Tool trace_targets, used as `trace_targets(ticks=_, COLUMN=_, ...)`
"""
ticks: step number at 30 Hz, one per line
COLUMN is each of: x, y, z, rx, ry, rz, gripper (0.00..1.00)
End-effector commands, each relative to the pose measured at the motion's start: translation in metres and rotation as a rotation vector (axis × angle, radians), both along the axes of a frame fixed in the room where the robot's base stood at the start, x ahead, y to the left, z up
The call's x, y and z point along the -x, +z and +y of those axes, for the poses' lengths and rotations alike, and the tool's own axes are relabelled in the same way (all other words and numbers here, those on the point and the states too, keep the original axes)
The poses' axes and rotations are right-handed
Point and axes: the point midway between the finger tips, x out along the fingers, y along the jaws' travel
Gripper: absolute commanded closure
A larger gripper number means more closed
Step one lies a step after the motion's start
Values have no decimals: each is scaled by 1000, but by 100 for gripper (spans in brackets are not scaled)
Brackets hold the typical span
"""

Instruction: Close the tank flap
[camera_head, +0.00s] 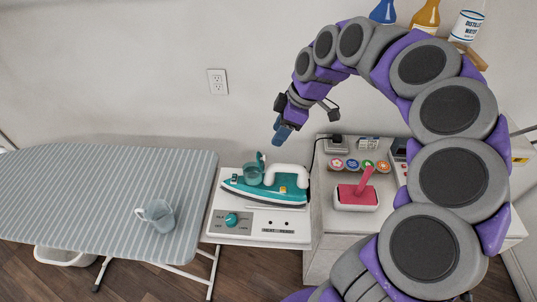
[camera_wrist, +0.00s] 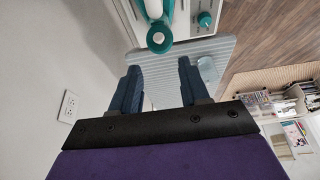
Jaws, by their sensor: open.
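A teal and white steam iron (camera_head: 268,189) lies on its white base station (camera_head: 262,222) in the head view. Its translucent teal water tank (camera_head: 252,174) is at the iron's left rear. The small teal tank flap (camera_head: 261,158) stands up, raised, above the tank. My gripper (camera_head: 279,135) is above and slightly right of the flap, apart from it, pointing down. In the wrist view my gripper (camera_wrist: 159,88) has its two blue fingers spread with nothing between them. The iron (camera_wrist: 153,10) shows at the top, with a round teal part (camera_wrist: 160,39) beyond the fingertips; whether this is flap or tank is unclear.
A striped ironing board (camera_head: 95,195) with a clear measuring cup (camera_head: 157,215) stands left. Right of the station, a cabinet top holds a pink-handled item in a white tray (camera_head: 357,200) and several coloured round pieces (camera_head: 367,165). Bottles (camera_head: 425,15) stand on a shelf above. The wall is close behind.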

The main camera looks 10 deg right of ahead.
Motion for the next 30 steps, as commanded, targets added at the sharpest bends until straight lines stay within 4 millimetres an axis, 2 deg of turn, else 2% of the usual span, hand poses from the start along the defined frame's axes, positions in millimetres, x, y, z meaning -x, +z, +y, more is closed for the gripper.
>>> trace_targets(ticks=1, x=-1, y=-12, z=2, rx=-2, ry=2, rz=3, gripper=55)
trace_targets(ticks=6, x=-4, y=-43, z=6, rx=-9, ry=0, rz=3, gripper=55)
trace_targets(ticks=11, x=-8, y=-68, z=12, rx=-13, ry=0, rz=0, gripper=55)
trace_targets(ticks=15, x=-10, y=-85, z=23, rx=-9, ry=0, rz=2, gripper=55)
trace_targets(ticks=22, x=-12, y=-95, z=34, rx=-3, ry=0, rz=0, gripper=55)
trace_targets(ticks=29, x=-12, y=-94, z=29, rx=-8, ry=-1, rz=-1, gripper=55)
trace_targets(ticks=30, x=-12, y=-94, z=28, rx=-9, ry=-1, rz=-1, gripper=58)
